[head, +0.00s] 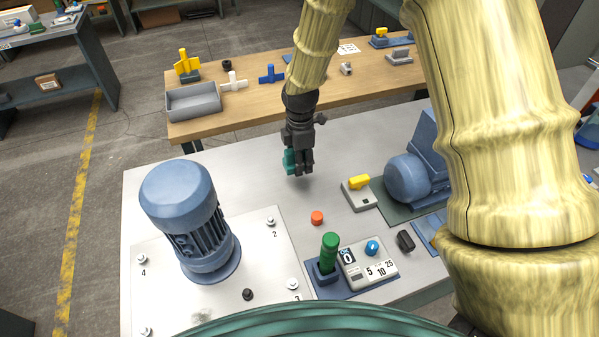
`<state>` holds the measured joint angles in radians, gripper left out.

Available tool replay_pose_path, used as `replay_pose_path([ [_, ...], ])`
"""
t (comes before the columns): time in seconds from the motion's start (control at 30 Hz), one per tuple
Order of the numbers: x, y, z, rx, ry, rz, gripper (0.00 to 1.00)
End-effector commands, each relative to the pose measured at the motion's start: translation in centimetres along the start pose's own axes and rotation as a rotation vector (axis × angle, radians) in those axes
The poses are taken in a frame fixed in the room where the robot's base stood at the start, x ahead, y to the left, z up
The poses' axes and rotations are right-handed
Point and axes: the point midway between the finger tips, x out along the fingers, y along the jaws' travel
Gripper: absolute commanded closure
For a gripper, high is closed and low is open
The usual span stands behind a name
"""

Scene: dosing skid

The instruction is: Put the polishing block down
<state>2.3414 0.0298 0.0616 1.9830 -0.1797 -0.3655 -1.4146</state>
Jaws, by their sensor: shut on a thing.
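My gripper (299,168) is dark grey and points down over the grey skid table (240,160). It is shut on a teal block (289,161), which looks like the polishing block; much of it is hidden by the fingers. The block seems to be above the table top, but I cannot tell how far or whether it touches.
A blue motor (180,205) stands on a numbered plate at left. An orange-red button-like disc (317,217), a yellow-topped grey box (359,192), a green-handled lever (329,253) and a blue pump (412,175) lie to the right. Table left of my gripper is clear.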

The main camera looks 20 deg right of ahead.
Motion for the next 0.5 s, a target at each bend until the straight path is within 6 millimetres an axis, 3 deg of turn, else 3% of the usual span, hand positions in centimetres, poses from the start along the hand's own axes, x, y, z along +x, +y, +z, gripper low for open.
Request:
replay_pose_path([
  [0.5,4.0,-0.1,0.0,0.000,-0.001,-0.003,0.82],
])
